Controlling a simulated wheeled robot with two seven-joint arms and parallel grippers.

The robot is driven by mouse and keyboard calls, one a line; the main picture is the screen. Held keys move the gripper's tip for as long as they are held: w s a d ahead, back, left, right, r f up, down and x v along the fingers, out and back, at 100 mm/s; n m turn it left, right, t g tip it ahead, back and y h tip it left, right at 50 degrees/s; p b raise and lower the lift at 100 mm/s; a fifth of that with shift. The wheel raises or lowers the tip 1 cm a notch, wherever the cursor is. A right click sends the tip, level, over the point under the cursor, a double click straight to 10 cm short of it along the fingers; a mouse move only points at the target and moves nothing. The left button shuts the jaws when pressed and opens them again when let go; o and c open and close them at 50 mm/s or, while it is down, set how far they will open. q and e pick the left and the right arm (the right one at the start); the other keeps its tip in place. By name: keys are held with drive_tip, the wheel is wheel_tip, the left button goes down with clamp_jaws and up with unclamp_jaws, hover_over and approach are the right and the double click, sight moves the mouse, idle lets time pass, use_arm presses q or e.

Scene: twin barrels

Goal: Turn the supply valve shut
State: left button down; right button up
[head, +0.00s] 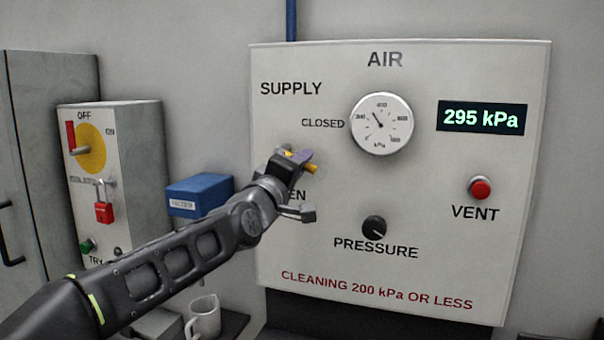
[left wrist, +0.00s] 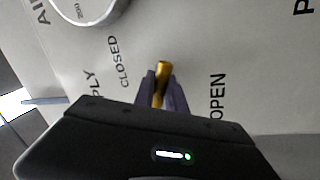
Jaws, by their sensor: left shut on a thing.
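The yellow supply valve handle (head: 310,168) is on the pale AIR panel (head: 420,270), below the word SUPPLY. My left gripper (head: 296,160) is shut on the handle and covers part of it. In the left wrist view the handle (left wrist: 162,72) stands between the two fingers of my left gripper (left wrist: 161,92). It lies between the words CLOSED and OPEN, at neither word. In the head view the gripper hides the start of OPEN. The valve's pivot is hidden. My right gripper is not in view.
A round gauge (head: 381,124) and a display (head: 482,117) reading 295 kPa are on the panel, with a red VENT button (head: 480,188) and a black PRESSURE knob (head: 374,227). To the left are a blue box (head: 200,194), a switch box (head: 140,170) with a red padlock (head: 104,211), and a mug (head: 204,316).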

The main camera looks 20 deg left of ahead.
use_arm(q)
drive_tip(key=n, duration=0.1)
drive_tip(key=r+n+p, duration=0.1)
drive_tip(key=n, duration=0.1)
drive_tip(key=shift+d+r+y, duration=0.15)
drive_tip(key=shift+d+y, duration=0.1)
drive_tip(key=shift+y, duration=0.05)
drive_tip(key=shift+r+n+y+p, duration=0.15)
drive_tip(key=shift+r+n+y, duration=0.05)
drive_tip(key=shift+n, duration=0.45)
drive_tip(key=shift+r+n+y+p, duration=0.15)
drive_tip(key=shift+r+n+y, duration=0.05)
drive_tip(key=shift+n, duration=0.45)
drive_tip(key=c, duration=1.4)
unclamp_jaws()
drive_tip(key=shift+o, duration=0.2)
drive_tip(key=shift+s, duration=0.1)
